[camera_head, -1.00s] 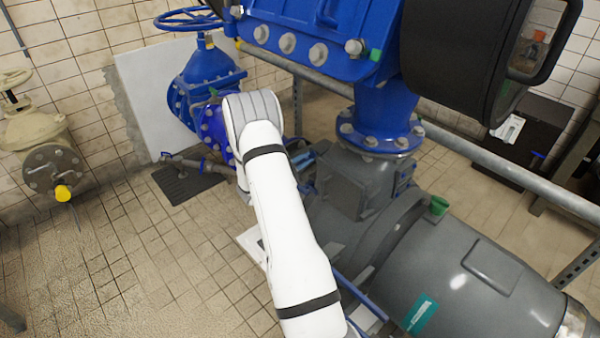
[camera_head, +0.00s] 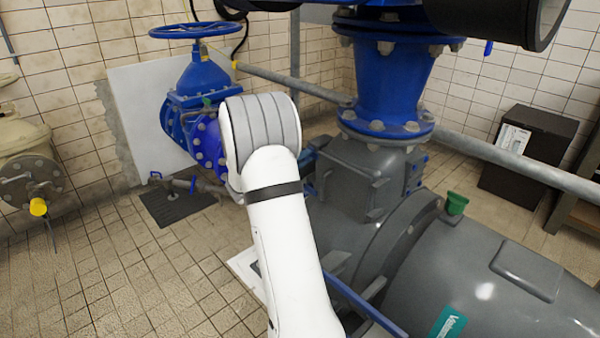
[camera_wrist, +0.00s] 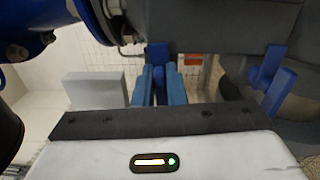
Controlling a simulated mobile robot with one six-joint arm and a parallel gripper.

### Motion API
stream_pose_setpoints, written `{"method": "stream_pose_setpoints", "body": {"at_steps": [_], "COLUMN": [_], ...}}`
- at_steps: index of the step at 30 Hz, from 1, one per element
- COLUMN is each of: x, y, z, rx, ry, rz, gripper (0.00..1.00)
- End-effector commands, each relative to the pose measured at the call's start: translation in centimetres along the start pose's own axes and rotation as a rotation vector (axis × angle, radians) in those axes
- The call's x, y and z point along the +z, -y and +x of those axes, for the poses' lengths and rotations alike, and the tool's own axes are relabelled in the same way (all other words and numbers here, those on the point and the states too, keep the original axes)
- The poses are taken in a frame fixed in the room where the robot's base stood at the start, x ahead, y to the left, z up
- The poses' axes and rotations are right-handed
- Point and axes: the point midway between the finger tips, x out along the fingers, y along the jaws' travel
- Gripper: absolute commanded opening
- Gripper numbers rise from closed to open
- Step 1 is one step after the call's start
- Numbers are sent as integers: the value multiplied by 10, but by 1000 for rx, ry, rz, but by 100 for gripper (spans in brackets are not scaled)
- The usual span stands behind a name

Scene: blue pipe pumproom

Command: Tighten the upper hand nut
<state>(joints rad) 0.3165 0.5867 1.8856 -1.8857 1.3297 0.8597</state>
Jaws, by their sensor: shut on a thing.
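In the wrist view, my gripper (camera_wrist: 160,72) reaches up toward the underside of a dark grey metal body (camera_wrist: 225,25). Its two blue-grey fingers are close together, shut on a narrow darker blue piece (camera_wrist: 159,88), which looks like a hand nut. The fingers hide most of it, so its turn angle and thread cannot be seen. A second blue winged piece (camera_wrist: 275,78), also like a hand nut, stands apart to the right. In the head view, my white arm hides the gripper and the place it holds.
The head view shows a large grey pump casing (camera_head: 465,280), a blue flanged pipe (camera_head: 388,85) above it, and a blue handwheel valve (camera_head: 200,75) behind my arm. A grey rail (camera_head: 480,155) crosses behind. Tiled floor (camera_head: 120,270) is clear at left.

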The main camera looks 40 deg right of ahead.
Motion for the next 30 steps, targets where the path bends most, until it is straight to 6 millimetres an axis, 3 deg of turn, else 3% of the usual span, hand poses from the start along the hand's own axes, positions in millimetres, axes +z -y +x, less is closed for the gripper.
{"method": "stream_pose_setpoints", "body": {"at_steps": [23, 24, 30], "x": [1, 1, 1], "y": [-4, -4, -3], "z": [4, 4, 4], "rx": [7, 7, 5], "ry": [5, 5, 4], "rz": [105, 105, 102], "gripper": [0, 14, 30]}}
